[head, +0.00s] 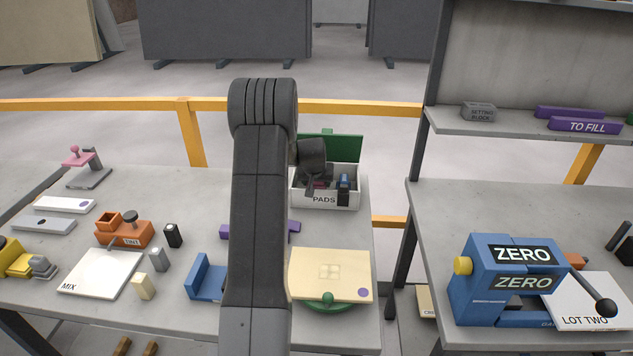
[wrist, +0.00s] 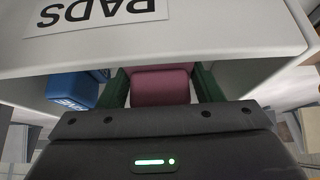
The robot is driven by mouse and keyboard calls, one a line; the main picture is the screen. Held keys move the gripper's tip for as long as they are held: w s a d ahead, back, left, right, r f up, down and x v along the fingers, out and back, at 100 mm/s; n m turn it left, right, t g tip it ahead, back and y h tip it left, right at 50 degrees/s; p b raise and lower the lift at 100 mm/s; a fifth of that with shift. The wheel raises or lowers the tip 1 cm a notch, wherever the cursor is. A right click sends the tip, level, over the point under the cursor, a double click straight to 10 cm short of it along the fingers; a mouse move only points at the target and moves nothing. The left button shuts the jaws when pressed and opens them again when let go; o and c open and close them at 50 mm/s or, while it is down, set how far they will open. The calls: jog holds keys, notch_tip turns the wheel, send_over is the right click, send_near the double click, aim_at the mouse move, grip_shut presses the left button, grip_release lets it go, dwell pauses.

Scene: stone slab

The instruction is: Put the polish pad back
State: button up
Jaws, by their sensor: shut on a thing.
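The white box labelled PADS (head: 325,201) stands at the back of the table with its green lid (head: 336,147) open behind it. It also shows in the wrist view (wrist: 200,40). My gripper (head: 317,182) reaches down into the box from above. In the wrist view its green fingers (wrist: 160,92) are shut on a pink pad (wrist: 160,82), one on each side. The pad is at or below the rim; whether it touches the floor of the box is hidden. A blue pad (wrist: 76,88) sits in the box beside it, also seen in the head view (head: 344,183).
A cream slab (head: 331,274) on a green round stand is in front of the box. A purple piece (head: 225,231) lies partly behind my arm. A blue bracket (head: 205,279) and an orange TINT holder (head: 126,233) are left. A blue ZERO device (head: 505,280) stands on the right table.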

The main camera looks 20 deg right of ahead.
jog(key=shift+w+d+f, duration=0.1)
jog(key=shift+w+f, duration=0.05)
jog(key=shift+f, duration=0.4)
jog(key=o, duration=0.9)
jog(key=shift+o, duration=0.2)
jog(key=shift+r+p, duration=0.25)
jog(key=shift+p, duration=0.05)
jog(key=b+v, duration=0.2)
jog(key=v, duration=0.9)
jog(key=shift+r, duration=0.35)
